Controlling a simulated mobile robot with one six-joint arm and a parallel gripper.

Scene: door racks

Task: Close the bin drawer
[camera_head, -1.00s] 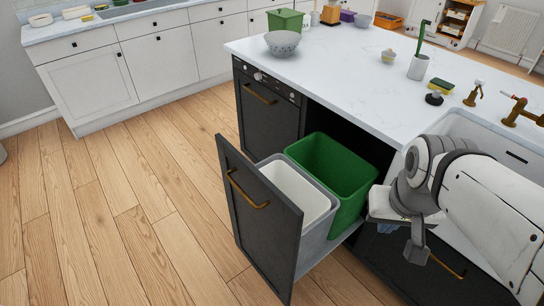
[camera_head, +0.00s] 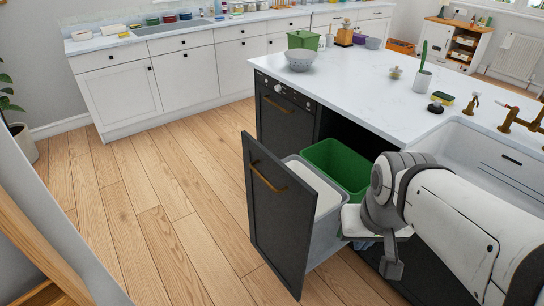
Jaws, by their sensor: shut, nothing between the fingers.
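The bin drawer (camera_head: 272,218) stands pulled out from the kitchen island, its dark front panel well clear of the cabinet. It has a brass handle (camera_head: 266,177). Behind the panel sit a grey bin with a white liner (camera_head: 318,190) and a green bin (camera_head: 330,160), which is partly under the worktop. My gripper (camera_head: 391,268) is to the right of the open drawer, pointing down, shut and empty. It is apart from the drawer's front panel. My wrist hides the right part of the bins and of the drawer's side.
The island worktop (camera_head: 390,85) has a sink (camera_head: 500,150) at the right and a colander (camera_head: 300,59) at its far left corner. Wooden floor (camera_head: 150,230) to the left is clear. A plant (camera_head: 12,110) stands at the left edge.

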